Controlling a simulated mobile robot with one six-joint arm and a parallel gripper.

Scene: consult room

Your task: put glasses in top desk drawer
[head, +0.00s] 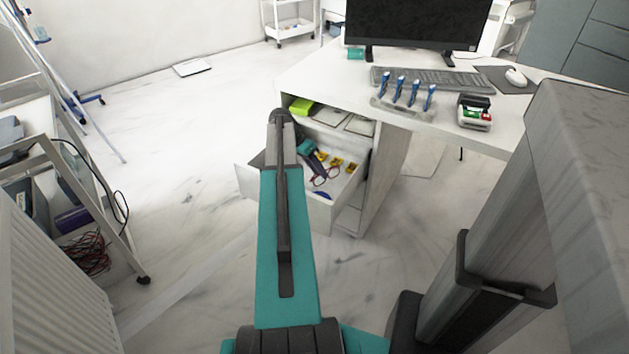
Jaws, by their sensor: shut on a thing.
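An open desk drawer (318,211) juts out from the cabinet under the desk, below an open compartment. I cannot make out my gripper, which seems hidden behind the arm. I cannot make out any glasses either.
The white desk (330,82) carries a monitor (415,22), a keyboard (425,80), a mouse (516,77), a rack of blue-handled tools (403,104) and a green-and-red device (474,112). A cart (105,215) stands at left. The floor between is clear.

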